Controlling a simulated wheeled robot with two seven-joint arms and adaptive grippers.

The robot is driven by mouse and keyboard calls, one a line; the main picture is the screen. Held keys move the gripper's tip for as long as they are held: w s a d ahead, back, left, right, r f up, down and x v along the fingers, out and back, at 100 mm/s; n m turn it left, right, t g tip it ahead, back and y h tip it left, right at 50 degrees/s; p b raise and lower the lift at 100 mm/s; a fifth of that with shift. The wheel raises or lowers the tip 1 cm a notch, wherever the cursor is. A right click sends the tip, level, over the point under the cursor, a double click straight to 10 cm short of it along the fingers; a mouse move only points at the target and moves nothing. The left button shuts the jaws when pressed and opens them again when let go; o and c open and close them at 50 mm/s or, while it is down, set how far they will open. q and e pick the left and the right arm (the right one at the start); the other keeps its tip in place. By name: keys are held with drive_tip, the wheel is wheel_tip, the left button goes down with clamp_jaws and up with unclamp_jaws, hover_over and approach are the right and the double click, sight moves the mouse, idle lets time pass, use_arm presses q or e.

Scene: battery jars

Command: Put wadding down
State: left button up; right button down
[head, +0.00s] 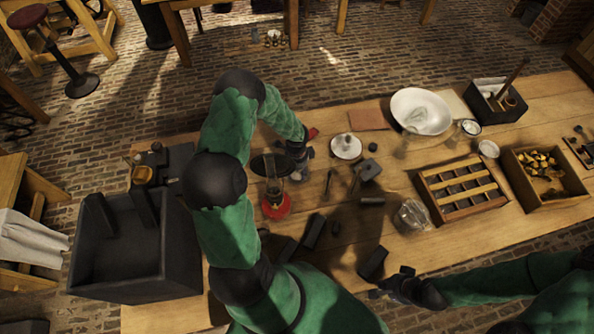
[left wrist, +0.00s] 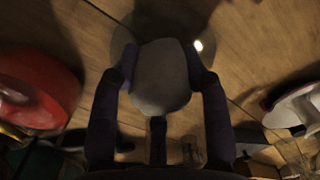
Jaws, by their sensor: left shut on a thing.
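My left gripper (head: 300,160) is over the wooden table, between the red-based lamp and a white round piece. In the left wrist view its two fingers (left wrist: 165,75) are closed on a pale grey, rounded lump, the wadding (left wrist: 162,78).
The red-based lamp (head: 276,203) stands close to my left gripper, with the white round piece (head: 346,147) on the other side. Dark blocks (head: 314,231), a glass jar (head: 411,216) and a slotted wooden rack (head: 462,190) are further right. A black bin (head: 135,250) is left.

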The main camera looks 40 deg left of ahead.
use_arm(q)
drive_tip(key=shift+f, duration=0.1)
drive_tip(key=o, duration=1.2)
drive_tip(key=shift+r, duration=0.3)
wheel_tip(320, 180, up, 12)
drive_tip(key=shift+s+d+f+p, duration=0.1)
drive_tip(key=shift+s+f+p, duration=0.05)
drive_tip(key=shift+p, duration=0.65)
